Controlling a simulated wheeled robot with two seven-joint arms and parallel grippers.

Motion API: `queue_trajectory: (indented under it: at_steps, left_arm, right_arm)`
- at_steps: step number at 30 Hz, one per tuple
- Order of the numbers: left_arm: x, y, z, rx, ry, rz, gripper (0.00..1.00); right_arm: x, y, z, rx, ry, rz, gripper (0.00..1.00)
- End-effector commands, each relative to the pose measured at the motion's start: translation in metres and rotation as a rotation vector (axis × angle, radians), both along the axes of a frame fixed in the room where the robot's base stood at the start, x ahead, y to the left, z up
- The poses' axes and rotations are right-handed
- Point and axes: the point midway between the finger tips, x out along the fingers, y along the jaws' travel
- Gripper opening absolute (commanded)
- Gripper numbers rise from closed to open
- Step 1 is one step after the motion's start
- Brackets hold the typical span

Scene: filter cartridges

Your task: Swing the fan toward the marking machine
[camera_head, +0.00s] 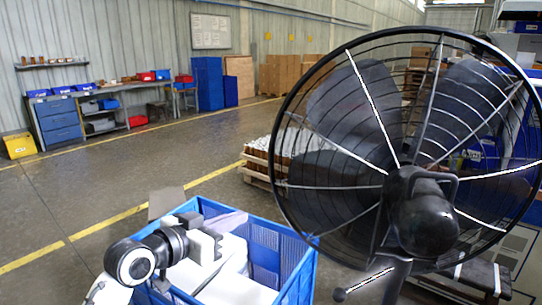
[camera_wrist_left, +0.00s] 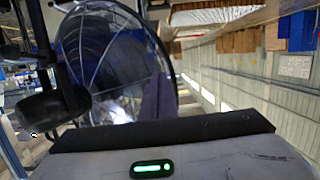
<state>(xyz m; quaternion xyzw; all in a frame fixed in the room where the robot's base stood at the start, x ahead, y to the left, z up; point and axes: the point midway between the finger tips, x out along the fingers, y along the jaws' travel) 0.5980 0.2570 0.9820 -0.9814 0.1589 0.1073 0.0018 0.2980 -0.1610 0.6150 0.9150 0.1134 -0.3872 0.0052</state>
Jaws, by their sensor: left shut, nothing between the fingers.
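A large black pedestal fan (camera_head: 425,218) with a round wire cage fills the right of the head view. Its rear motor housing and a small handle face me, and a knob on a rod (camera_head: 341,295) sticks out of its pole. The fan (camera_wrist_left: 112,62) also shows at the left of the left wrist view, which looks upside down. My left gripper (camera_head: 212,243) is shut and empty, above the blue crate and left of the fan, apart from it. My right gripper is out of view. I cannot make out the marking machine for certain; equipment stands partly hidden behind the fan.
A blue crate (camera_head: 310,268) with white contents stands below my left arm, close to the fan. A pallet with stacked goods (camera_head: 258,168) is behind it. Workbenches and blue cabinets (camera_head: 208,82) line the far wall. The floor at left is clear.

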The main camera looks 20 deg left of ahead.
Motion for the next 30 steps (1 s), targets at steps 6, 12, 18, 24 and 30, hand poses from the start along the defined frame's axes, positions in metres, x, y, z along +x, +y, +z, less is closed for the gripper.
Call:
queue_trajectory:
  at_steps: [6, 12, 18, 24, 30]
  left_arm:
    - [0.011, 0.011, 0.094, -0.008, -0.112, -0.035, 0.00]
    - [0.029, 0.005, 0.100, -0.014, -0.121, -0.040, 0.00]
    - [0.067, -0.009, 0.097, -0.015, -0.121, -0.040, 0.00]
    - [0.106, -0.025, 0.092, -0.014, -0.120, -0.041, 0.00]
    - [0.131, -0.033, 0.089, -0.013, -0.120, -0.039, 0.00]
  right_arm:
    - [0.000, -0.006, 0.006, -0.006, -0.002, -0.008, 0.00]
    - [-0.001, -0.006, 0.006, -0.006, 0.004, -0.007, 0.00]
    - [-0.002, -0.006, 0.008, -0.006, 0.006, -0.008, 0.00]
    - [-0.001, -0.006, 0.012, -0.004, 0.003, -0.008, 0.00]
    - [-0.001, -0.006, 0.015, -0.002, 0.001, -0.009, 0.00]
